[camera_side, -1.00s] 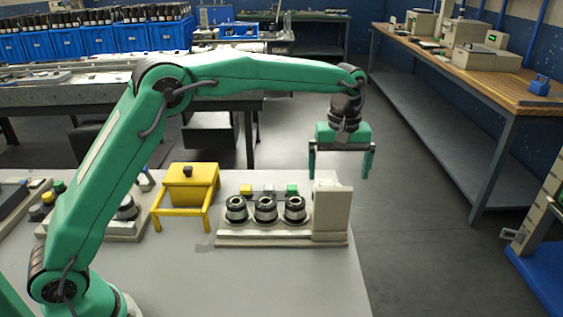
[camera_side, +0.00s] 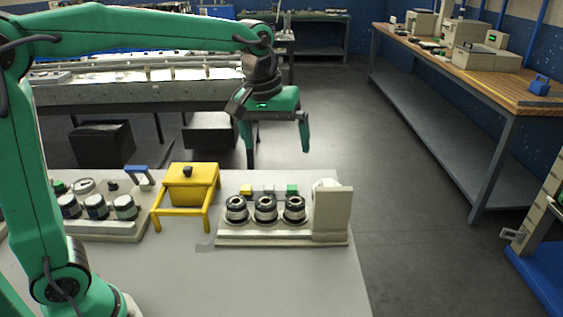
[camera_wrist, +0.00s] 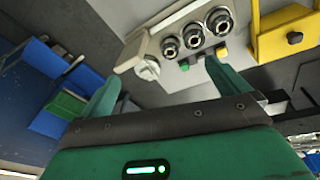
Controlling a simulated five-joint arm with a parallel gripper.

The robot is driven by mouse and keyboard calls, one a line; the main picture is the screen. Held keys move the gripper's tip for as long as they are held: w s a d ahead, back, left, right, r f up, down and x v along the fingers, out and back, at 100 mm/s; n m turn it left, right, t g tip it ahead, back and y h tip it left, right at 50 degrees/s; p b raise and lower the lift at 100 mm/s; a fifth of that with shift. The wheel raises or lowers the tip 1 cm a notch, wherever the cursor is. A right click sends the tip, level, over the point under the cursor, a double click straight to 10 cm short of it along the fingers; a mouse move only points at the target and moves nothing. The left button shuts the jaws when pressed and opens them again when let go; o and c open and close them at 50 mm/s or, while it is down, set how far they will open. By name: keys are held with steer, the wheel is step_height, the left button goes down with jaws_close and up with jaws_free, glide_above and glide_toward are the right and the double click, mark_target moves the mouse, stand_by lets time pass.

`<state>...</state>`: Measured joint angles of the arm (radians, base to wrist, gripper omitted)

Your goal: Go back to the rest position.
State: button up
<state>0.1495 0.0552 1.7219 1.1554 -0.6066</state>
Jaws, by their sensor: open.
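My green gripper (camera_side: 277,138) is open and empty. In the side view it hangs in the air, fingers down, above and behind the beige roll unit (camera_side: 280,238). That unit carries several dark-rimmed round knobs (camera_side: 265,208) in a row, small coloured buttons behind them and an upright block (camera_side: 333,213) at its right end. In the wrist view my two fingers (camera_wrist: 157,90) stand apart with nothing between them. The knobs (camera_wrist: 194,35) show beyond the fingertips, and the gripper touches nothing.
A yellow stand with a box (camera_side: 192,187) is left of the roll unit. Another panel with knobs (camera_side: 97,207) and a blue handle is farther left. A conveyor (camera_side: 100,98) runs behind. A wooden-topped bench (camera_side: 485,75) is at right. The grey tabletop (camera_side: 250,285) in front is clear.

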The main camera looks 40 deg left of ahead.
steer(key=s+a+f+m+t, duration=0.1)
steer(key=s+a+f+m, duration=0.1)
steer(key=s, duration=0.8)
steer(key=s+a+f+m+t, duration=0.2)
steer(key=s+a+m, duration=0.1)
steer(key=s, duration=0.7)
steer(key=shift+a, duration=0.7)
